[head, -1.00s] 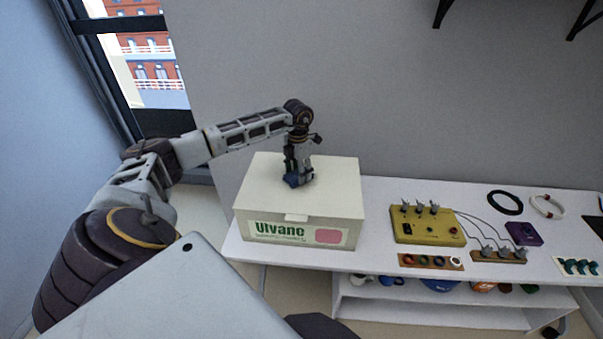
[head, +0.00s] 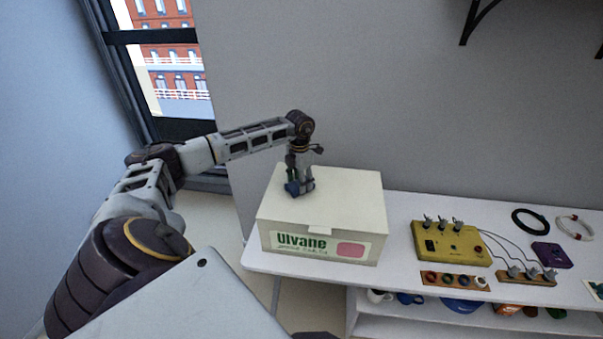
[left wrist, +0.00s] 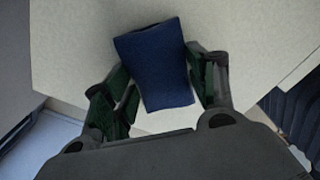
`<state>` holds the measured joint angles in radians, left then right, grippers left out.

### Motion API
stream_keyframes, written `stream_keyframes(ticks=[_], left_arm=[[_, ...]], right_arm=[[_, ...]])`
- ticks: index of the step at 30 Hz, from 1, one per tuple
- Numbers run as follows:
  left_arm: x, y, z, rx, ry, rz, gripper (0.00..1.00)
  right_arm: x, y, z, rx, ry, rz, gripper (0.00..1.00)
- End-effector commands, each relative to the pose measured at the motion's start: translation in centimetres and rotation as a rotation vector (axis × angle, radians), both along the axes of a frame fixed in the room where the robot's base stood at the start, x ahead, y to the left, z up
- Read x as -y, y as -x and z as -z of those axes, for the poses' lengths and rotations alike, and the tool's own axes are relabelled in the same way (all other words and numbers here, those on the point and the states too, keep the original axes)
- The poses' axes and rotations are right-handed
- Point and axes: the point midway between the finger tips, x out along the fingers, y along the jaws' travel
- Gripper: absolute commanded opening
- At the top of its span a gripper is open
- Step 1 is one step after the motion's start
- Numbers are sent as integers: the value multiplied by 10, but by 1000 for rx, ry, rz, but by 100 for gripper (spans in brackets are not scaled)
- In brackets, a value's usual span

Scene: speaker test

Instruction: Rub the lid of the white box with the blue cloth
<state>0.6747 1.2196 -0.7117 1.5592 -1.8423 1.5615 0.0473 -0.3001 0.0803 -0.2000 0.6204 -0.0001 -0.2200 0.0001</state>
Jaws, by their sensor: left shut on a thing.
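The white box (head: 320,218) stands closed on the left end of the white table, its green "Ulvane" label facing me. My left gripper (head: 300,187) points down at the left part of its lid (head: 345,190). It is shut on the blue cloth (head: 291,189), which is at the lid surface; the exact contact is hard to see. In the left wrist view the cloth (left wrist: 155,65) is a folded dark blue piece between the green-padded fingers (left wrist: 162,88), with the pale lid (left wrist: 255,45) around it. My right gripper is not in view.
Right of the box, the table holds a yellow device (head: 450,243) with knobs, a wooden strip (head: 455,280) with rings, a purple box (head: 551,254) and a black ring (head: 530,221). A wall stands close behind. The lid around the gripper is clear.

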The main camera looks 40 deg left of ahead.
Motion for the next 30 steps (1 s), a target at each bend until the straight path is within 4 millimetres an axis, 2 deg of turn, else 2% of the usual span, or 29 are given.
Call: stream_keyframes(ticks=[9, 11, 20, 30], left_arm=[[-7, 3, -3, -3, -1, -2, 38], [-9, 3, -19, 2, -2, -2, 38], [-14, 5, -35, -1, -1, -5, 38], [-25, 9, -67, 0, -1, -10, 38]], right_arm=[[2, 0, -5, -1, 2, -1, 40], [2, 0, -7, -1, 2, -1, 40], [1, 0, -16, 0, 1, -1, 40], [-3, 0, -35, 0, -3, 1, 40]])
